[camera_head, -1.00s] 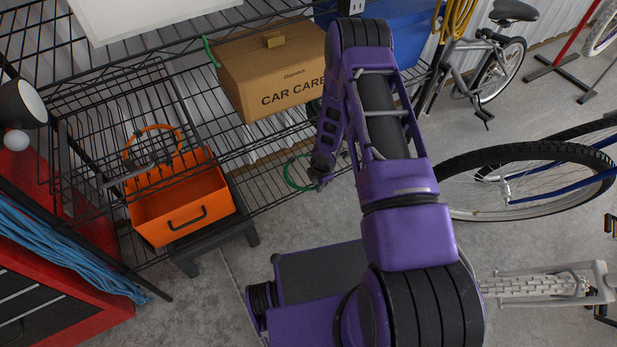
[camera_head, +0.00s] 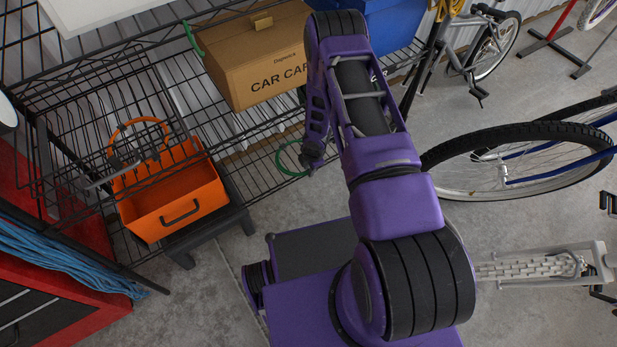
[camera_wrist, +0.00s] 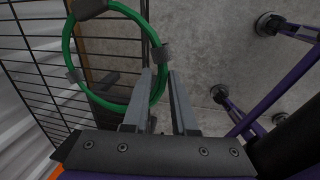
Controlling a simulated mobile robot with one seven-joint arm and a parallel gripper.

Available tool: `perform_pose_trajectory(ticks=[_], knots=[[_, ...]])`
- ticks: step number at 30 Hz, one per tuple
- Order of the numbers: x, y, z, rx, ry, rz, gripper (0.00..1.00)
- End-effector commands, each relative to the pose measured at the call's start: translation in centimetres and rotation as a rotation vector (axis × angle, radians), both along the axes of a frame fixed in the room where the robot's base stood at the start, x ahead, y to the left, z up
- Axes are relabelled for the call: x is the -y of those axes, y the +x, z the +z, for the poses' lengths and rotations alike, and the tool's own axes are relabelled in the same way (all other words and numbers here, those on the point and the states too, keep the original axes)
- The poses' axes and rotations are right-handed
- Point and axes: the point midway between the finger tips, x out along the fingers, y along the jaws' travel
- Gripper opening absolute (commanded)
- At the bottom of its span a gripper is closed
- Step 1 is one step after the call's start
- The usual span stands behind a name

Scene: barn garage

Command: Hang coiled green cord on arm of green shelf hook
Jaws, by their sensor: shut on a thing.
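The coiled green cord (camera_head: 281,160) hangs as a loop from my gripper (camera_head: 306,165), beside the front of the wire shelf, below the cardboard box. In the wrist view the coil (camera_wrist: 69,43) is a large ring with dark ties, and its right side passes between the fingers of my gripper (camera_wrist: 161,74), which is shut on it. The fingertips are small and partly hidden in the head view. The green shelf hook (camera_head: 193,38) is on the shelf's upper front edge, left of the box. It is apart from the coil, above and to its left.
A cardboard box marked car care (camera_head: 240,75) stands on the wire shelf (camera_head: 85,75). An orange toolbox (camera_head: 178,200) sits at the lower left on a dark stand. A red cabinet (camera_head: 90,310) is at far left. Bicycles (camera_head: 520,160) stand to the right. Floor shows around my base.

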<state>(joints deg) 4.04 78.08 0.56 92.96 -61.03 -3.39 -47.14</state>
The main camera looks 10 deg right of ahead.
Motion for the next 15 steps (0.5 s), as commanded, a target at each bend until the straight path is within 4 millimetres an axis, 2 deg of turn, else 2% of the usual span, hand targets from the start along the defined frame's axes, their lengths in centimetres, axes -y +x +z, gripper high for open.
perform_pose_trajectory(ticks=[5,12,15], knots=[[0.0,0.1,-1.4,0.002,0.002,-0.001,0.0],[-0.1,0.1,-5.1,0.002,0.001,-0.001,0.0],[0.0,0.1,-5.3,0.003,0.001,-0.001,0.0]])
